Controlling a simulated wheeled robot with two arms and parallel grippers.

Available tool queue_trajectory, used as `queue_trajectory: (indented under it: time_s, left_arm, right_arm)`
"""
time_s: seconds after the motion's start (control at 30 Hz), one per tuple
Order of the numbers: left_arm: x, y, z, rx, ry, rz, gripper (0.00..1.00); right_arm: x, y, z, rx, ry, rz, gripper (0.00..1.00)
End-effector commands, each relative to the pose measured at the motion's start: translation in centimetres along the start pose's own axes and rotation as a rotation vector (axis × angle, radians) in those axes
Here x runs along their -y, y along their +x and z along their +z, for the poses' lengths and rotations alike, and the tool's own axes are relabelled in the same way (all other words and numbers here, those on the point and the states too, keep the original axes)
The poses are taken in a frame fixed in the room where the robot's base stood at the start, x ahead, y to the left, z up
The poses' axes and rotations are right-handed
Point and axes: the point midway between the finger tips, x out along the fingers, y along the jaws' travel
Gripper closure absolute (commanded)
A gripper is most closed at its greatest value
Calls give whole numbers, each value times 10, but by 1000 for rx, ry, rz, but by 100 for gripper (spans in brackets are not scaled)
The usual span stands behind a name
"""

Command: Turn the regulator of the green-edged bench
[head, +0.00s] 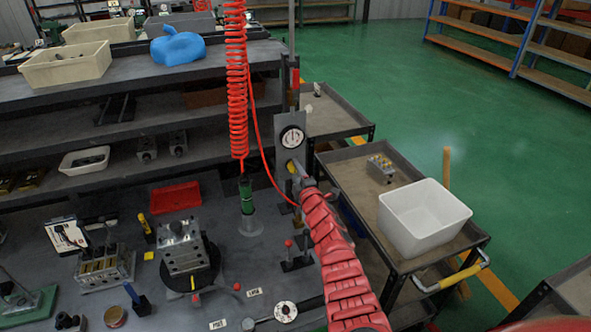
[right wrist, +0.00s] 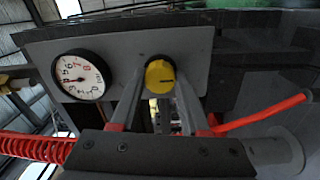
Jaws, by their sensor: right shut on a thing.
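The regulator is a yellow round knob (right wrist: 159,77) on a grey upright panel (right wrist: 190,50), with a dark mark on its face. A white dial gauge (right wrist: 80,76) with a black rim is beside it on the panel. In the head view the gauge (head: 292,138) sits above the knob, which my gripper partly hides. My right gripper (right wrist: 158,92) has one finger on each side of the knob and is shut on it. The right gripper also shows in the head view (head: 297,172) at the panel. My left gripper is not in view. I cannot make out a green bench edge.
A red coiled hose (head: 237,80) hangs left of the panel, above a green-topped tool (head: 246,195). A white bin (head: 424,215) stands on a cart at right. A clamped metal block (head: 182,245) and several small parts lie on the bench.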

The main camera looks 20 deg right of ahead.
Motion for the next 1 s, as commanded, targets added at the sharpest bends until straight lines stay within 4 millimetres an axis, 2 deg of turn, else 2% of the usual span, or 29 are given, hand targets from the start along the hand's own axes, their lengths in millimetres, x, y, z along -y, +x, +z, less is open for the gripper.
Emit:
queue_trajectory:
  time_s: [0.6,1.0]
  left_arm:
    - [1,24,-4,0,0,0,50]
    - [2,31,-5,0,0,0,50]
  right_arm:
    - [-1,0,1,12,555,0,100]
    - [-1,0,1,17,748,2,100]
